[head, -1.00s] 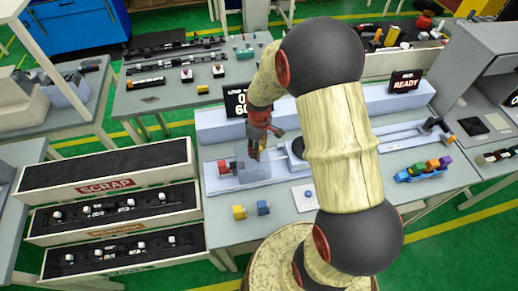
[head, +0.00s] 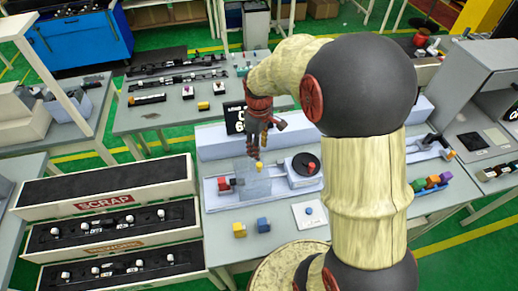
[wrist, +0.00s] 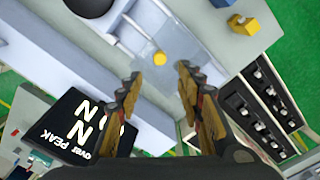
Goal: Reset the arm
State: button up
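My gripper (head: 257,143) hangs over the grey bench, above a fixture with a clear panel (head: 252,180) and a small yellow knob (head: 258,167). In the wrist view my gripper (wrist: 158,88) has its two fingers apart, with nothing held between them. The yellow knob (wrist: 160,58) shows beyond the fingertips, apart from them. My arm is bent, with its elbow high on the right, and it hides part of the bench.
A red block (head: 224,184) and a round disc (head: 306,165) sit on the fixture. Yellow (head: 239,230) and blue (head: 263,225) blocks stand at the bench front. Bins, including a SCRAP bin (head: 104,203), are at left. A display (head: 235,117) stands close behind my gripper.

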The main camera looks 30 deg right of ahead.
dwell(0.4)
jog(key=s+a+r+m+t+b, duration=0.2)
jog(key=s+a+b, duration=0.3)
jog(key=s, duration=0.4)
jog(key=s+a+r+m+t+b, duration=0.3)
jog(key=s+a+b, duration=0.3)
jog(key=s+b, duration=0.2)
jog(key=shift+s+r+t+b, duration=0.3)
jog(key=shift+s+r, duration=0.2)
jog(key=shift+s, duration=0.2)
dwell(1.2)
